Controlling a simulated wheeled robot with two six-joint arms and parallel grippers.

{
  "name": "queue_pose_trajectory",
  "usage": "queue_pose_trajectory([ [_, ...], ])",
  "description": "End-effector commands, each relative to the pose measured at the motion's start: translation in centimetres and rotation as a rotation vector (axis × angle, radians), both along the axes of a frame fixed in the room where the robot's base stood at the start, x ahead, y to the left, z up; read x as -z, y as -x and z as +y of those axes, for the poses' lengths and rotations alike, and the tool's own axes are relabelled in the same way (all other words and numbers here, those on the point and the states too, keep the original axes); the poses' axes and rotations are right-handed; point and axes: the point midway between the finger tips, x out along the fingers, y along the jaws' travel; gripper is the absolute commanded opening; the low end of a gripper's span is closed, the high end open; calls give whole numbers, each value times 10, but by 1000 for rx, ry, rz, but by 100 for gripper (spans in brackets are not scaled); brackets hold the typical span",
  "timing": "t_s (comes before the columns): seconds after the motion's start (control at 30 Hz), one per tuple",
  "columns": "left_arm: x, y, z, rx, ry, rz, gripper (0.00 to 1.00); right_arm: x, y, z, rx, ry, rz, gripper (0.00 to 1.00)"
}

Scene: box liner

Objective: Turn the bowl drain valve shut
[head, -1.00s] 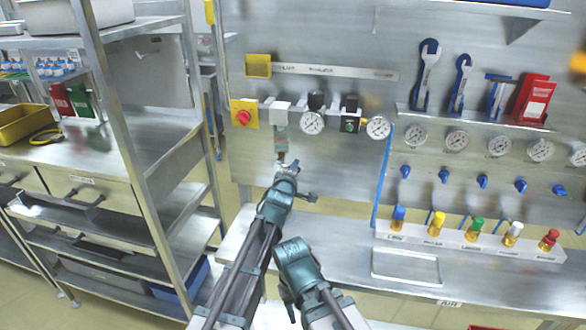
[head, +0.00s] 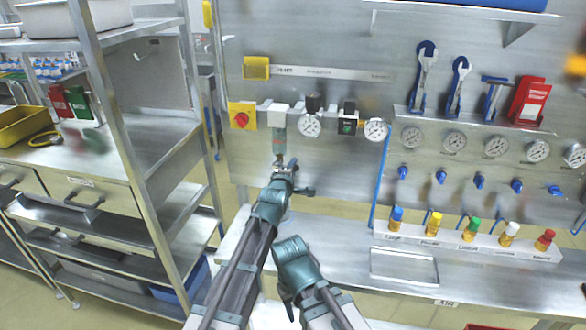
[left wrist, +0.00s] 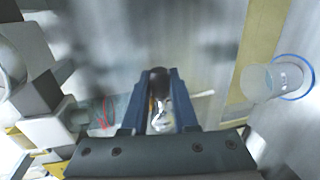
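The filter unit with its greenish bowl (head: 278,126) hangs on the wall panel left of a gauge. The drain valve at the bowl's bottom is small and partly hidden by my left gripper (head: 285,166), which is right below the bowl. In the left wrist view, the two blue fingers of my left gripper (left wrist: 161,85) stand apart on either side of a blurred dark and silver part. I cannot tell whether they press on it. The clear bowl with red marks (left wrist: 104,112) lies to their left. My right arm is folded low in the middle; its fingertips cannot be made out.
A red knob on a yellow plate (head: 242,117) is left of the bowl. A bench (head: 470,280) runs below the panel. A metal shelf rack (head: 150,215) stands at left.

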Motion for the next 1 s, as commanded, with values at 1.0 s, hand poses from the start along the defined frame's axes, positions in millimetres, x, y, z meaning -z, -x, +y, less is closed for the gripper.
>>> queue_pose_trajectory([
  [1.0,-15,66,21,0,0,0,57,-15,0,0,0,0,0,50],
])
